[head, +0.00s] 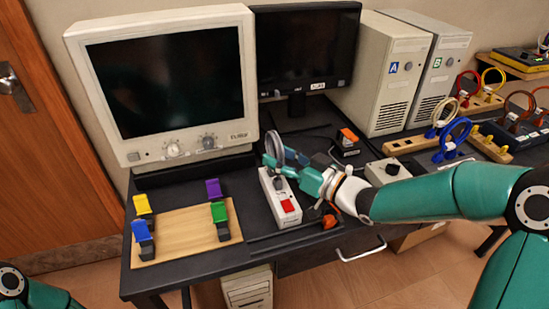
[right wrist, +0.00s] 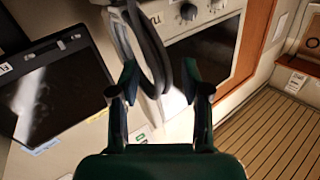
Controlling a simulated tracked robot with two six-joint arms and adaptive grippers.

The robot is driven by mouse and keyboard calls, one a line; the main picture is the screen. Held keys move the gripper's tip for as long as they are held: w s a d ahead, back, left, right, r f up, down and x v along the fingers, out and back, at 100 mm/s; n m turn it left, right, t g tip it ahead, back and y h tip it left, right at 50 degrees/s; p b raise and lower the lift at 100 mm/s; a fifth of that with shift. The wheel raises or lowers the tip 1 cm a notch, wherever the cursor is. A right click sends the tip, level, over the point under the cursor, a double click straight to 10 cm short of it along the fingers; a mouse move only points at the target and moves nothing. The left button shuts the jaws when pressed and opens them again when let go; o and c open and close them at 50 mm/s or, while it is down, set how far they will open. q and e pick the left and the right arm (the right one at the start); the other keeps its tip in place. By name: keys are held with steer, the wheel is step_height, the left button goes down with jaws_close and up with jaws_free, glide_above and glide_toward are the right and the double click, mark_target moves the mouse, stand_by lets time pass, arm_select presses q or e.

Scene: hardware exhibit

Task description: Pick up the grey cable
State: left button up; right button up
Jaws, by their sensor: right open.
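The grey cable (head: 272,146) is a looped cable standing above the white power strip (head: 286,217), which has a red switch. My right gripper (head: 284,161) is at the loop, above the strip's far end. In the right wrist view the cable (right wrist: 152,50) shows as a dark grey loop between the two fingers of my right gripper (right wrist: 160,82). The fingers are apart, one on each side of it, and I cannot tell whether either touches it. The cable's lower end is partly hidden by the gripper. My left gripper is out of view; only part of my left arm shows.
A large old monitor (head: 170,85) stands left of the strip, and a flat black monitor (head: 305,50) behind it. A wooden board (head: 185,225) with coloured clips lies front left. Coloured cable loops (head: 455,131) stand at right. An orange-topped box (head: 346,142) lies near my right arm.

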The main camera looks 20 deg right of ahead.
jaws_close()
steer(key=shift+r, duration=0.1)
stand_by(0.3)
